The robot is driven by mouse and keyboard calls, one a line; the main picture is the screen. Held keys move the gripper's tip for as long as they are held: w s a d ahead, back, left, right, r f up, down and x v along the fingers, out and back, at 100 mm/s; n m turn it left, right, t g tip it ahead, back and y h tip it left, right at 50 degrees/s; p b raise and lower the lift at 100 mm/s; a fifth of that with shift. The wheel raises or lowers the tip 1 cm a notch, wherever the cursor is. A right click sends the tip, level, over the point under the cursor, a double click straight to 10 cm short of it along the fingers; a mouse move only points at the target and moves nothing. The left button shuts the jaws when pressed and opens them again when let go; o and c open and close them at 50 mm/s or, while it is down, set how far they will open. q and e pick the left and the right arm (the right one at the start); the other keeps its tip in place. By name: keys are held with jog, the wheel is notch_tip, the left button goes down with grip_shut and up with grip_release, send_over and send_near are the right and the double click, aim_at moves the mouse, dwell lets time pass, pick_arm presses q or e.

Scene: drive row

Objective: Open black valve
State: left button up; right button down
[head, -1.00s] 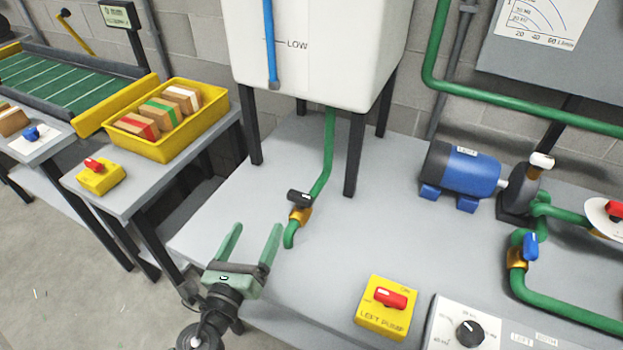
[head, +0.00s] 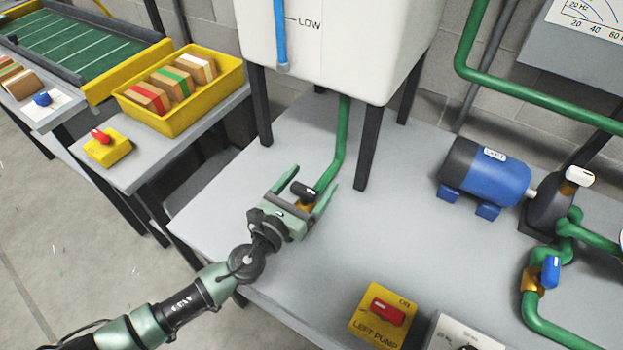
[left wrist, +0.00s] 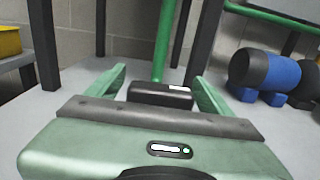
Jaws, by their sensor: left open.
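The black valve handle (head: 304,190) sits on a brass valve body (head: 305,205) at the lower end of the green pipe under the white tank. My left gripper (head: 313,187) is open, with one finger on each side of the black handle. In the left wrist view the black handle (left wrist: 160,95) lies crosswise between the two green fingers (left wrist: 158,84). I cannot tell whether either finger touches it. The gripper hides part of the brass body and the pipe's lower bend. My right gripper is not in view.
The tank's dark legs (head: 367,148) stand close behind the valve. A yellow switch box (head: 381,314) with a red knob is at the bench front. A blue motor (head: 484,178) and a blue-handled valve (head: 550,271) are to the right. The bench between is clear.

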pick_arm(q)
jog(key=shift+w+d, duration=0.2)
jog(key=c, duration=1.4)
jog(key=shift+o, duration=0.2)
jog(key=shift+w+a+r+n+t+y+p, duration=0.15)
jog(key=shift+n+t+y+p, duration=0.35)
jog(key=shift+n+y+p, duration=0.35)
jog(key=shift+a+n+t+y+p, duration=0.1)
jog(key=shift+n+t+y+p, duration=0.35)
jog(key=shift+y, duration=0.5)
jog(key=y, duration=0.1)
jog(key=n+y, duration=0.1)
jog(key=n+t+y, duration=0.1)
jog(key=shift+w+a+y, duration=0.1)
jog(key=shift+a+y, duration=0.15)
jog(key=shift+y, duration=0.05)
jog(key=shift+a+n+y+b, duration=0.2)
jog(key=shift+n+y, duration=0.5)
jog(key=shift+y, duration=0.25)
jog(key=shift+a+n+y+b, duration=0.2)
jog(key=shift+n+y, duration=0.5)
jog(key=shift+y, duration=0.25)
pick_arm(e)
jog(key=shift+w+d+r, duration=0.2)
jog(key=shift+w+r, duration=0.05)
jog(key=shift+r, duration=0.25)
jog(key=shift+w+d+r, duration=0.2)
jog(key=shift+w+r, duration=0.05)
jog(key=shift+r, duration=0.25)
